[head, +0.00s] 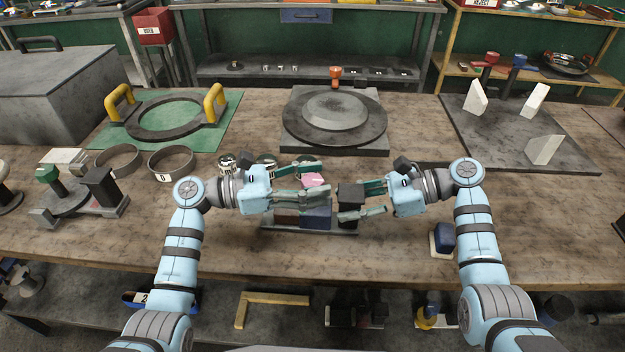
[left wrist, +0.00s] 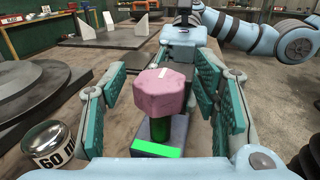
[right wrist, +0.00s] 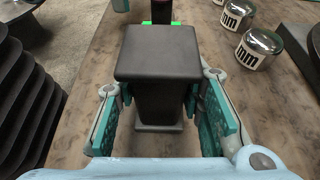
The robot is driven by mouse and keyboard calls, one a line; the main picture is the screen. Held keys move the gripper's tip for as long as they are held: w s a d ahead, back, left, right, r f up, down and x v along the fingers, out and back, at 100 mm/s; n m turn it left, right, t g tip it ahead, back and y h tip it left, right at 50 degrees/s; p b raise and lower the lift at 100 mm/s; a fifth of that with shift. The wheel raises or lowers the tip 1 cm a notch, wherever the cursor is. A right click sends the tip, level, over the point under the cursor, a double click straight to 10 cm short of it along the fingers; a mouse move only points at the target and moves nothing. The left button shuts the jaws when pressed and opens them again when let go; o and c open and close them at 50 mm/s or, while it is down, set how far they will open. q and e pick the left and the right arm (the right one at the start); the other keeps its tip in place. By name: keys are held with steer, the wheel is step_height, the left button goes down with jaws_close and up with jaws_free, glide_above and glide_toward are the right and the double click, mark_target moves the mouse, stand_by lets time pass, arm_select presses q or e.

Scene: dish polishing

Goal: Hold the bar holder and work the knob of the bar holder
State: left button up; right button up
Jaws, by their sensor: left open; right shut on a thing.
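The bar holder (head: 308,231) lies on the bench at the front centre, a long low base with blocks on it. Its pink faceted knob (left wrist: 165,92) has a white mark on top and sits on a green shaft (left wrist: 158,132). My left gripper (head: 320,181) is open around the knob, with a finger on each side; gaps show between pads and knob. My right gripper (head: 356,200) is shut on the black block (right wrist: 158,85) at the holder's right end. In the head view the fingers partly hide the knob and blocks.
Round metal weights (right wrist: 239,15) stand just behind the holder. A round dark plate (head: 335,115) is at the back centre. Left are two rings (head: 171,162) and a fixture (head: 70,197). A blue-and-white block (head: 442,240) is near the front edge. Bare bench lies farther right.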

arm_select(q)
steer(key=v, duration=1.2)
steer(key=shift+f, duration=0.1)
arm_select(e)
steer(key=o, duration=1.2)
steer(key=shift+c, duration=0.2)
steer(key=shift+d, duration=0.1)
